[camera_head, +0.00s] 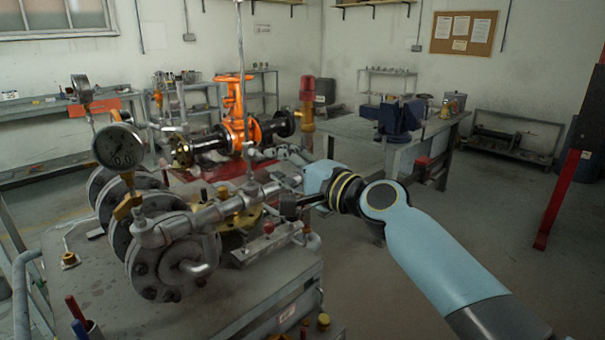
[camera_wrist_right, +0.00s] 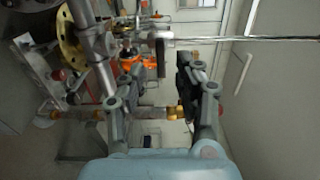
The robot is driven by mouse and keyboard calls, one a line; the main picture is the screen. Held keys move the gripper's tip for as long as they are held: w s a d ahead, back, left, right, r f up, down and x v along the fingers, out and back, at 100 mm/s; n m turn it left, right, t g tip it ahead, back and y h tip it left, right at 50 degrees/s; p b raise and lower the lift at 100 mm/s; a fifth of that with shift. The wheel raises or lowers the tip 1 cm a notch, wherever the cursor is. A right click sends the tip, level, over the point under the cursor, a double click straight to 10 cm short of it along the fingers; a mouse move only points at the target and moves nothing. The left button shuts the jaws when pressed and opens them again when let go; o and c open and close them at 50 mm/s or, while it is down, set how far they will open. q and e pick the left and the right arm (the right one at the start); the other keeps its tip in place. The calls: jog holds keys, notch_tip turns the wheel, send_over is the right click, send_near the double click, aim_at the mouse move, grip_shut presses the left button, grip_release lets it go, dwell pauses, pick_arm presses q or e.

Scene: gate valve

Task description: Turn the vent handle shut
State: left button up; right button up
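My right gripper (camera_head: 285,203) reaches in from the right beside the silver piping of the valve assembly (camera_head: 240,202), and its fingertips are hard to make out in the head view. In the right wrist view, the right gripper (camera_wrist_right: 158,72) has its two fingers apart. A short grey bar (camera_wrist_right: 160,52) shows in line with the gap between them. It may be the vent handle, but I cannot tell for sure, nor whether a finger touches it. I see nothing held. My left gripper is in neither view.
A pressure gauge (camera_head: 119,147) stands over the flanged pipe at left. An orange gate valve (camera_head: 236,112) and a red post (camera_head: 307,95) are behind. A workbench with a blue vise (camera_head: 400,117) stands beyond my right arm.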

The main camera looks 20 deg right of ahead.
jog(key=v, duration=0.7)
jog(key=shift+s, duration=0.2)
jog(key=shift+d+r, duration=0.1)
